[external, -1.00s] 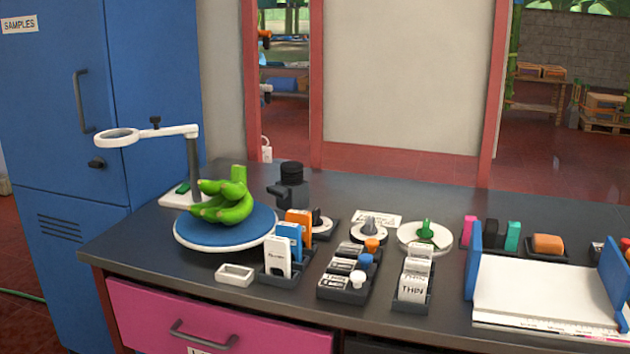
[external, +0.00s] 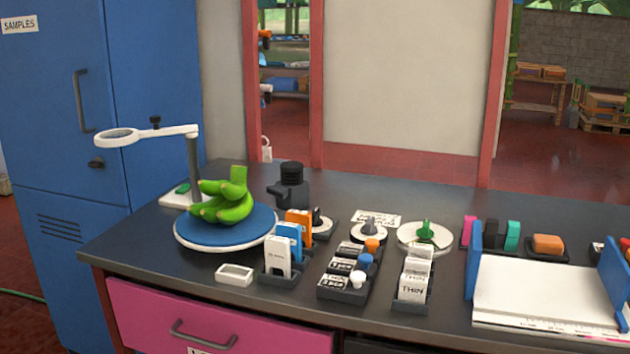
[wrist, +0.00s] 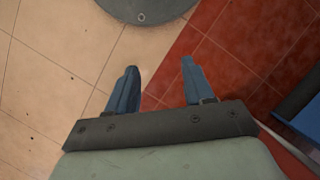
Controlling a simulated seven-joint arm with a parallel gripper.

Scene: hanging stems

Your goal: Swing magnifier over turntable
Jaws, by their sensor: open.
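The magnifier (external: 117,135) is a white ring lens on a white arm (external: 165,132) with a dark knob, carried by a grey post (external: 194,165) on a white base. Its ring points left, out past the bench edge and in front of the blue cabinet, apart from the turntable. The turntable (external: 203,231) is a blue disc with a white rim at the bench's left end. A green banana bunch (external: 228,206) sits on it. My gripper (wrist: 158,80) shows only in the wrist view, with two blue fingers apart and nothing between them, over the tiled floor.
A dark microscope-like device (external: 291,188) stands behind. A blue cabinet (external: 150,90) borders the bench on the left. Air above the bench is clear.

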